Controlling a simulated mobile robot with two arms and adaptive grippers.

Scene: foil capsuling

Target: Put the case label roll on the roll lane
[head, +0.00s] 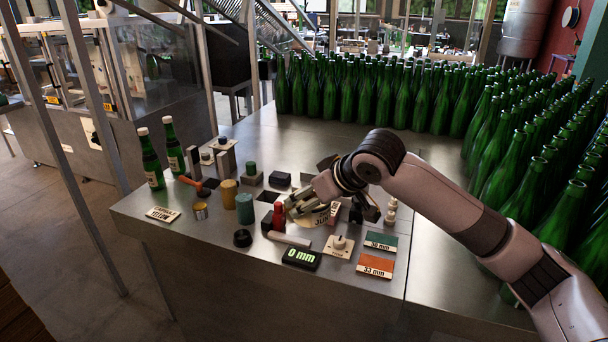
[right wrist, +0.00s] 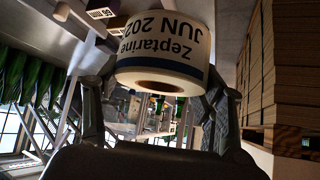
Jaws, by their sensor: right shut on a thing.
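The case label roll (right wrist: 165,50) is a cream-white roll with dark print and an open core; it sits between the two fingers of my right gripper in the right wrist view. In the head view the roll (head: 320,217) is partly covered by my right gripper (head: 305,206), which is shut on it above the middle of the steel table. I cannot tell from this view whether the roll touches the table. I cannot pick out the roll lane with certainty. My left gripper is not in view.
The steel table (head: 200,248) holds a black "0 mm" display (head: 301,259), a green card (head: 381,241), an orange card (head: 375,265), a red-topped item (head: 279,216), and yellow (head: 229,194) and green (head: 245,209) cylinders. Two bottles (head: 151,160) stand left; many green bottles crowd behind and right.

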